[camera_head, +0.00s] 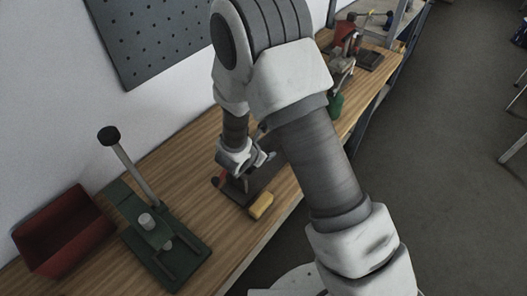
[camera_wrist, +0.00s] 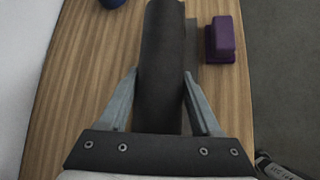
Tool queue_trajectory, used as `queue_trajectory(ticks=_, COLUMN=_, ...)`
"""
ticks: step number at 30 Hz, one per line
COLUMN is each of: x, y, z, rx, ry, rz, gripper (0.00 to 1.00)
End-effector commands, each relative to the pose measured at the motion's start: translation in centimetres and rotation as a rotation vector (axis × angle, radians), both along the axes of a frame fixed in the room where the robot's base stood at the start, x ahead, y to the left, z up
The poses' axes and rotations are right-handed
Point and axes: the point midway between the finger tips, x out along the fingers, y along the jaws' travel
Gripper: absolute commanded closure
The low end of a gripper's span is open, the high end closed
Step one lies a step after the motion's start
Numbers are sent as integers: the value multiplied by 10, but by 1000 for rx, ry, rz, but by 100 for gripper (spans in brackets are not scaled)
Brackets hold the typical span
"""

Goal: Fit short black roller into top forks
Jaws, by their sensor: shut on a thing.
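My gripper (camera_wrist: 160,78) is shut on a long black cylinder, the black roller (camera_wrist: 162,50), with one finger along each side of it. In the head view my gripper (camera_head: 254,164) is low over the workbench, above a dark flat plate (camera_head: 246,190). The roller cannot be made out clearly there. I cannot pick out the top forks in either view.
A yellow block (camera_head: 261,206) lies near the bench's front edge. A purple block (camera_wrist: 221,40) lies right of the roller. A green lever stand (camera_head: 165,247) and a red bin (camera_head: 68,236) stand at left. A red-topped device (camera_head: 345,36) stands farther back.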

Motion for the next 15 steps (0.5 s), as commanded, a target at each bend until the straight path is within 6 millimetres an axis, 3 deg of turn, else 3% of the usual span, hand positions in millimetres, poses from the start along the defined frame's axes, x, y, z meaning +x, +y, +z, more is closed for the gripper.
queue_trajectory(ticks=5, x=-1, y=-3, z=27, rx=2, ry=-5, rz=-1, gripper=100)
queue_trajectory(ticks=15, x=-40, y=-53, z=63, rx=2, ry=-5, rz=-1, gripper=100)
